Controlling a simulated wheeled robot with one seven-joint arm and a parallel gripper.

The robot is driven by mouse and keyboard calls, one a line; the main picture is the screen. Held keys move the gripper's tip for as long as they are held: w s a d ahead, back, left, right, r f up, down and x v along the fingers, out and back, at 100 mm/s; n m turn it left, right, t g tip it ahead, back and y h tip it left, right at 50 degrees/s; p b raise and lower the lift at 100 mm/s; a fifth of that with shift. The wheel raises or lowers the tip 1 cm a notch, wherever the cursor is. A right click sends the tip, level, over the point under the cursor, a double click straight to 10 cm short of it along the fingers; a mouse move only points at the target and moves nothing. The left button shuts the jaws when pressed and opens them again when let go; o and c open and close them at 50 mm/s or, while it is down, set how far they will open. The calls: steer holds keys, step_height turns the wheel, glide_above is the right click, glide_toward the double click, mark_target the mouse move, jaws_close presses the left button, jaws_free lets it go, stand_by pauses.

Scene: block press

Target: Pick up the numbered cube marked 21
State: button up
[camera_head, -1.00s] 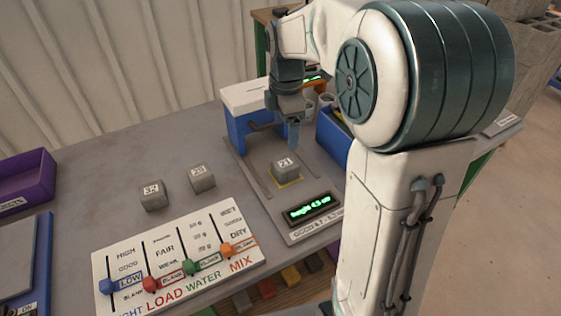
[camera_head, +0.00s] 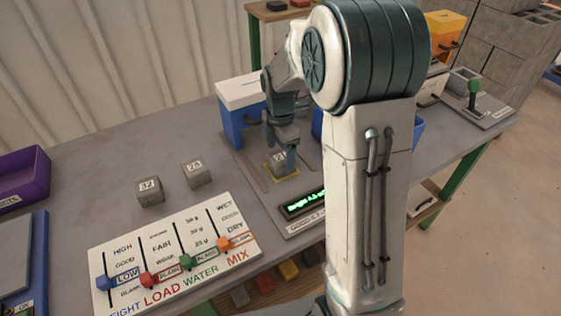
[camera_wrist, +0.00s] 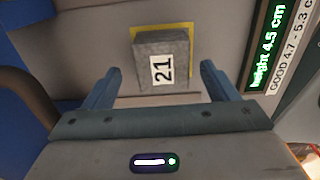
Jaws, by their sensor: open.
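The grey cube marked 21 (camera_head: 279,161) sits on the yellow-outlined square of the measuring station. In the wrist view the cube (camera_wrist: 162,58) shows its 21 label turned sideways, ahead of and between the two fingers. My gripper (camera_wrist: 155,78) is open, with one blue finger to each side and a gap between each finger and the cube. In the head view my gripper (camera_head: 279,160) is down at the cube, and its fingers hide part of it. I cannot tell the exact height of the fingertips against the cube.
Two other grey cubes, marked 32 (camera_head: 150,191) and probably 25 (camera_head: 197,174), stand on the table to the left. A slider board (camera_head: 175,255) lies in front. The station's display (camera_wrist: 267,45) reads height 4.5 cm. A white-topped blue box (camera_head: 240,95) stands behind.

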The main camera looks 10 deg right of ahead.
mark_target(281, 156)
step_height(281, 156, down, 4)
steer(key=shift+s+r, duration=0.1)
steer(key=shift+r, duration=0.1)
steer(key=c, duration=1.4)
steer(key=shift+r, duration=0.1)
steer(key=shift+c, duration=0.2)
